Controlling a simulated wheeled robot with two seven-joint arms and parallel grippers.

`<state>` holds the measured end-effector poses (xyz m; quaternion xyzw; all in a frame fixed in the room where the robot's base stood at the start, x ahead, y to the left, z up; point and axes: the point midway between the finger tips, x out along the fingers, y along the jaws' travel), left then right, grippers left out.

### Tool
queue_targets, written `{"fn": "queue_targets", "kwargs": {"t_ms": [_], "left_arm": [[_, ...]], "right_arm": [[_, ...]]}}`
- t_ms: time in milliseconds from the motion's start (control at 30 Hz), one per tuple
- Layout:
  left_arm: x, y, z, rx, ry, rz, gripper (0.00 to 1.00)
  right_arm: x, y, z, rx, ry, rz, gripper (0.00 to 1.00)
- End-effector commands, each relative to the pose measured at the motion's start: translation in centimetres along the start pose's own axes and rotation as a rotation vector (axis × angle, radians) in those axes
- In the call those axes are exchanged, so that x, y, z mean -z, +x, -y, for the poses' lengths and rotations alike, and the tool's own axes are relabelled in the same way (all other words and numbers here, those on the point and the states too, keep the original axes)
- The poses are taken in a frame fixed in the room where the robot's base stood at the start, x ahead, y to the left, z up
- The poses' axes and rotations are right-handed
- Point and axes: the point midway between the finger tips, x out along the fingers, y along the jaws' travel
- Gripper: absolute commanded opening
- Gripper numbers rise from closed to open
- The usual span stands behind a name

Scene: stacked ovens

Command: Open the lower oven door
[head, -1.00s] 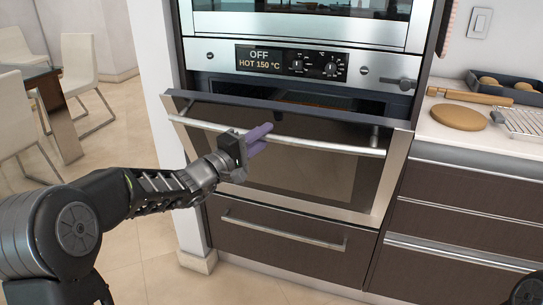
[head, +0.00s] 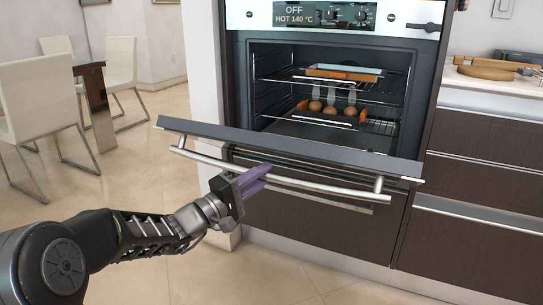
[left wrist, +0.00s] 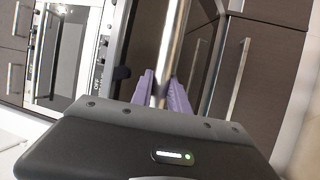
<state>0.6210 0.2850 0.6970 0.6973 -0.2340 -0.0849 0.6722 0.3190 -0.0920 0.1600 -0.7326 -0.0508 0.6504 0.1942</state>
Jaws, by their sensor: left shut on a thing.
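The lower oven door (head: 285,147) is tilted well down and outward, partly open. Its long metal handle (head: 325,187) runs across the front. My left gripper (head: 262,176) has purple fingers shut on the handle, left of its middle. In the left wrist view the handle (left wrist: 170,45) passes between the purple fingers (left wrist: 162,92). The oven cavity (head: 290,65) is exposed, with racks, an orange-edged tray (head: 345,73) and several brown round items (head: 331,109) inside. My right gripper is not in view.
A drawer front lies below the door, partly hidden behind it. The counter (head: 490,98) at right holds a round board (head: 485,72) and a rolling pin. Chairs (head: 38,105) and a table stand at far left. The floor in front is clear.

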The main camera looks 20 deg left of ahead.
Motion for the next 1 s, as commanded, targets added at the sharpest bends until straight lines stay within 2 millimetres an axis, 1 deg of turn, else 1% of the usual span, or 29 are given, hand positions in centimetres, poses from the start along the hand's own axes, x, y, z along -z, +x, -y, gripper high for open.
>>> {"fn": "queue_targets", "kwargs": {"t_ms": [33, 300, 400, 700, 900, 1000], "left_arm": [[-0.3, -0.9, 2.2, 0.013, -0.008, -0.004, 0.00], [-1.4, -3.9, 7.9, 0.013, -0.011, -0.007, 0.00], [-1.7, -4.7, 9.9, -0.027, 0.002, -0.008, 0.00], [-2.3, -6.2, 14.8, -0.152, 0.055, -0.011, 0.00], [-2.6, -6.6, 17.1, -0.210, 0.082, -0.008, 0.00], [-2.6, -6.7, 17.9, -0.228, 0.091, -0.007, 0.00]], "right_arm": [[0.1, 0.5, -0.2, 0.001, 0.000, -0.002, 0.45], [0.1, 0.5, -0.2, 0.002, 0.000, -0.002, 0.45], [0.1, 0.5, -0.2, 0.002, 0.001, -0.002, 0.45], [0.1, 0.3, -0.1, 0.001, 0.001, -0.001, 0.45], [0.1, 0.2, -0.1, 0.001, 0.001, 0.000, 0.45], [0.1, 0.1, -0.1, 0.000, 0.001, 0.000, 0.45]]}}
